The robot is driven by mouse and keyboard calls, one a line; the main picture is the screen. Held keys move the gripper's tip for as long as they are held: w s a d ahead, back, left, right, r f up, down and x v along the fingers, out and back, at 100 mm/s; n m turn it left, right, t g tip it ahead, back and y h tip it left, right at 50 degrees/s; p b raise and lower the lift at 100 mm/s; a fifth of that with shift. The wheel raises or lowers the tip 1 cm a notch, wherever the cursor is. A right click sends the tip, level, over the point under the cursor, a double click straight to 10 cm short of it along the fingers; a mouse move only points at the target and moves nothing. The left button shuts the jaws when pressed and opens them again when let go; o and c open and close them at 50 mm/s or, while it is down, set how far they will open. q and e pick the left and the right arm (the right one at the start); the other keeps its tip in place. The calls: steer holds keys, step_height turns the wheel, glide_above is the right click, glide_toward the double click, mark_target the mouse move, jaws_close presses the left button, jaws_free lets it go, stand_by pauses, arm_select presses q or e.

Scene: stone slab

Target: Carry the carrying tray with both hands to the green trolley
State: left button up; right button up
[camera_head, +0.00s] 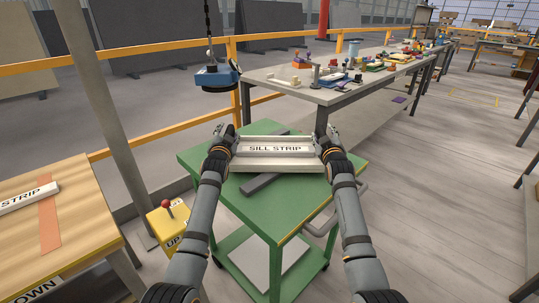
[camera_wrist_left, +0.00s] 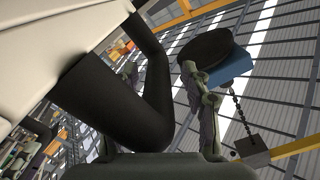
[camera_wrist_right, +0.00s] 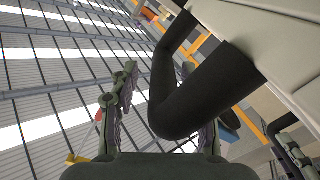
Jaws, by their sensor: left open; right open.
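The pale carrying tray (camera_head: 285,167) is over the green trolley (camera_head: 302,205) and appears to rest on its top. A white sill strip labelled "SILL STRIP" (camera_head: 275,149) lies in the tray. My left gripper (camera_head: 226,132) is at the tray's left end, and my right gripper (camera_head: 326,136) is at its right end. Both are open. In the left wrist view a dark tray handle (camera_wrist_left: 115,98) stands between the spread fingers. In the right wrist view the other dark handle (camera_wrist_right: 200,92) likewise passes between the spread fingers. The tray's underside is hidden.
A dark bar (camera_head: 262,183) lies on the trolley top in front of the tray. A wooden table (camera_head: 75,225) with another strip (camera_head: 25,199) stands left. A yellow box with a red knob (camera_head: 168,222) is between them. A cluttered bench (camera_head: 330,92) stands behind; floor is clear right.

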arm_select(q)
steer(key=s, duration=0.7)
steer(key=shift+s+d, duration=0.1)
steer(key=shift+s, duration=0.2)
arm_select(e)
steer(key=s, duration=1.2)
steer(key=shift+d, duration=0.15)
